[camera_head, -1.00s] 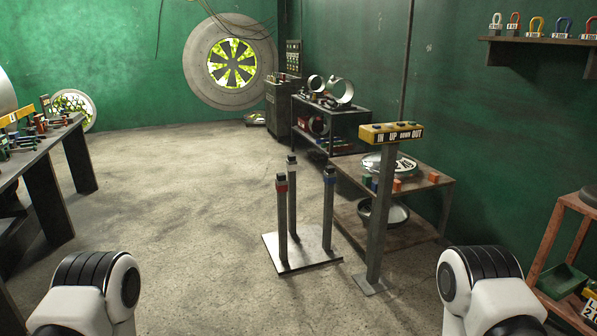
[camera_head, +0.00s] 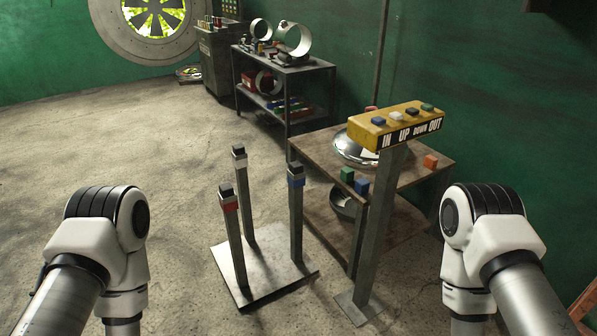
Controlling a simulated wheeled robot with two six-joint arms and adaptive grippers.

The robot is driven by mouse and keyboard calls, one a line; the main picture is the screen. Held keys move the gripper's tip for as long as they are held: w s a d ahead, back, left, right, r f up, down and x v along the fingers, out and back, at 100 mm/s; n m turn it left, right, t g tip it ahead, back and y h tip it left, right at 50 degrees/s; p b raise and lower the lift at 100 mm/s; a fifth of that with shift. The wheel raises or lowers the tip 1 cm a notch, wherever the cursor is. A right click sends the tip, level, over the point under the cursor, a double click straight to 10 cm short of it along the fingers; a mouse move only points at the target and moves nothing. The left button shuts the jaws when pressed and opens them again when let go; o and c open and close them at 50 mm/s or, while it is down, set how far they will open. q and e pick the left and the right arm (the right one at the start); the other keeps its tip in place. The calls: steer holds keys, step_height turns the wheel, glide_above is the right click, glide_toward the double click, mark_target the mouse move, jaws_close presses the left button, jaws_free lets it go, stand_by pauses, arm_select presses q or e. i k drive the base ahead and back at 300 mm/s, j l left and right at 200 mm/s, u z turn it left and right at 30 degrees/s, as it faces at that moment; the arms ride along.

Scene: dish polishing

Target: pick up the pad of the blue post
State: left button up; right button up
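The blue post (camera_head: 296,215) stands upright at the right rear of a metal base plate (camera_head: 262,292). It has a blue band near its top, and a small dark pad (camera_head: 296,170) sits on top of it. A red-banded post (camera_head: 235,245) and a white-banded post (camera_head: 246,205) stand on the same plate, each with a dark pad on top. My arms show at the left and right edges, apart from the posts. Both of my grippers are outside the view.
A yellow control box (camera_head: 398,122) with several coloured buttons, labelled IN, UP, DOWN and OUT, stands on a post right of the blue post. Behind it is a low table (camera_head: 420,170) with coloured blocks and a dish. A metal shelf (camera_head: 285,72) stands farther back. The floor at left is clear.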

mark_target(296, 167)
steer(key=i+z, duration=0.35)
steer(key=i+j+z, duration=0.1)
steer(key=z, duration=0.3)
steer(key=i+j+z, duration=0.2)
steer(key=z, duration=0.15)
steer(key=i+j, duration=0.25)
steer(key=j, duration=0.15)
steer(key=i+j+z, duration=0.1)
steer(key=i+j, duration=0.45)
steer(key=j, duration=0.25)
steer(key=z, duration=0.05)
